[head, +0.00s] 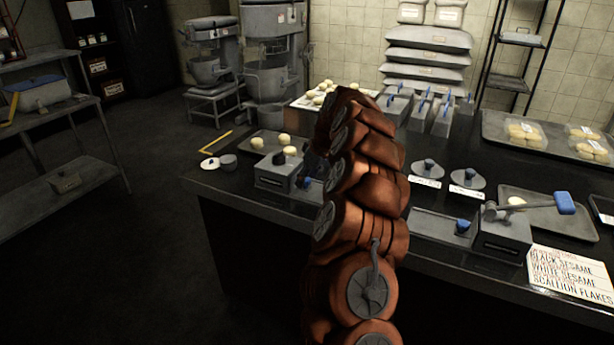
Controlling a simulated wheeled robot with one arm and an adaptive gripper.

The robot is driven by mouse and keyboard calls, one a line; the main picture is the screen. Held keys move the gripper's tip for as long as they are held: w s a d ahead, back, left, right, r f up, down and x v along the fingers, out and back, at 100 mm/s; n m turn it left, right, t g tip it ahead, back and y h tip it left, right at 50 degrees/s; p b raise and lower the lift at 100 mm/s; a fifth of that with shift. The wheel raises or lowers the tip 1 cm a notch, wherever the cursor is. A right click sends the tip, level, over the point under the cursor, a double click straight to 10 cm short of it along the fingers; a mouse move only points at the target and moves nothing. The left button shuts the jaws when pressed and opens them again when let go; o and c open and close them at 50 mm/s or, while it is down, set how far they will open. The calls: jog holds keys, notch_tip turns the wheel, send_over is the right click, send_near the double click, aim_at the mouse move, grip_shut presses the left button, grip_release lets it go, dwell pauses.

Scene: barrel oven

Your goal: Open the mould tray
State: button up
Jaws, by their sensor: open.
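A grey box-shaped unit (275,172) stands near the front edge of the dark counter, left of my arm. Its right side, with a blue part (305,185), is partly covered. A similar grey unit (502,235) stands to the right, with a lever ending in a blue grip and a low tray section (440,225) with a blue knob beside it. I cannot tell which part is the mould tray. My copper-coloured arm rises through the middle and bends over the counter. My gripper (314,165) shows only as a dark part beside the left unit, mostly hidden by the arm; contact cannot be seen.
A tray (265,143) with pale dough pieces lies behind the left unit. Lidded grey containers (430,112) stand at the back, and bun trays (500,130) at the back right. A label card (570,275) lies at the front right. The floor at left is clear.

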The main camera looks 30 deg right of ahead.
grip_shut()
dwell(0.5)
